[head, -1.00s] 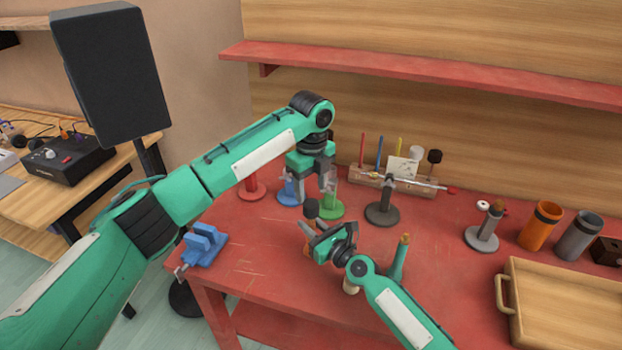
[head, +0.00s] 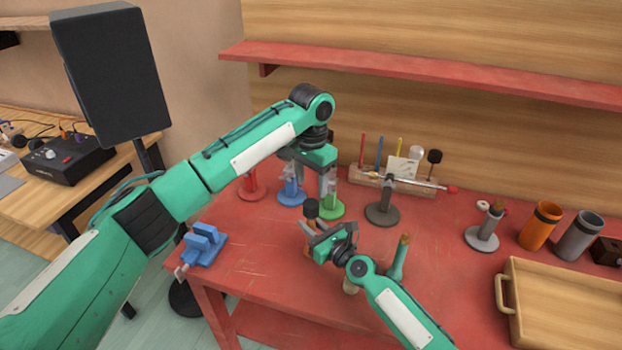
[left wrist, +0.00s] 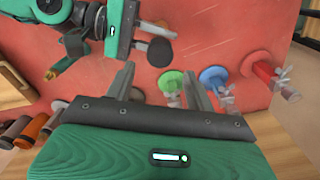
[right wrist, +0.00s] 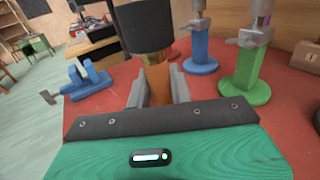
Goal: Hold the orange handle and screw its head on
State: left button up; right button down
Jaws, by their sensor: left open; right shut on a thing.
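My right gripper (head: 312,238) is shut on the orange handle (right wrist: 158,84), which it holds upright above the red table. A black cylindrical head (right wrist: 143,26) sits at the handle's top, above a brassy collar in the right wrist view. How far it is threaded cannot be told. The head also shows in the head view (head: 311,208) and as a dark disc in the left wrist view (left wrist: 160,52). My left gripper (head: 319,194) is open and empty, pointing down just above the head. Its fingers (left wrist: 159,76) do not touch the head.
Red (head: 250,191), blue (head: 291,197) and green (head: 333,209) stands are close behind the grippers. A grey stand (head: 382,214) carries a rod to their right. A blue vise (head: 204,246) is at the table's left edge. A wooden tray (head: 505,325) lies at right.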

aim_at(311, 203)
pick_arm(q)
jog(key=n, duration=0.5)
jog(key=shift+r, duration=0.25)
jog(key=shift+f, duration=0.1)
jog(key=shift+f, duration=3.95)
jog(key=c, duration=1)
jog(key=m, duration=0.4)
jog(key=shift+m, duration=0.4)
jog(key=o, duration=1.2)
jog(key=shift+c, duration=0.2)
